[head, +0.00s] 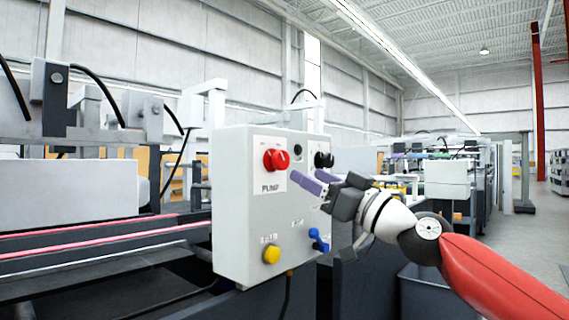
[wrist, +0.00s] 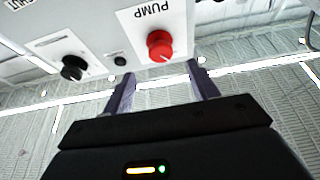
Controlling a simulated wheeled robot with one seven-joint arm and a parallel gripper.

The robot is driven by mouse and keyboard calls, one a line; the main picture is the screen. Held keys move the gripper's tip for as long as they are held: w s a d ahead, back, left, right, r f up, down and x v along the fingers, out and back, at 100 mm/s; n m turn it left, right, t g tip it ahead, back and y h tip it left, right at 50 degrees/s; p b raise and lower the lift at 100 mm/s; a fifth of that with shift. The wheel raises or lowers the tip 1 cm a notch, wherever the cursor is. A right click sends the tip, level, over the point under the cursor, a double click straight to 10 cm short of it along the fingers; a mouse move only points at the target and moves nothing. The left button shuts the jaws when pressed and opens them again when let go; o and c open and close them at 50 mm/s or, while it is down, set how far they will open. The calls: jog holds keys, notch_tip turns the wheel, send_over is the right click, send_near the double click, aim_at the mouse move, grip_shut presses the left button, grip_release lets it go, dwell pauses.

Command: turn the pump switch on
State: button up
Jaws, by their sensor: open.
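The pump switch is a red rotary knob (head: 275,159) on a white plate marked PUMP, at the upper left of a grey control box (head: 232,222). In the wrist view the red knob (wrist: 160,46) is at top centre, with a pale pointer line on its face. My gripper (head: 316,182) is in front of the box, to the right of and a little below the red knob in the head view. Its two purple fingers are apart with nothing between them. In the wrist view the fingers (wrist: 158,84) reach up toward the knob, and a gap shows between them and it.
A yellow button (head: 271,254) and a blue switch (head: 318,240) are lower down. Machine rails (head: 100,235) run left. An open aisle (head: 535,235) lies right.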

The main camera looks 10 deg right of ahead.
aim_at(284, 162)
jog(key=p+x, duration=0.2)
jog(key=x, duration=0.5)
jog(key=shift+w+a+r, duration=0.1)
jog(key=shift+w+a, duration=0.05)
jog(key=shift+w, duration=0.05)
jog(key=c, duration=1)
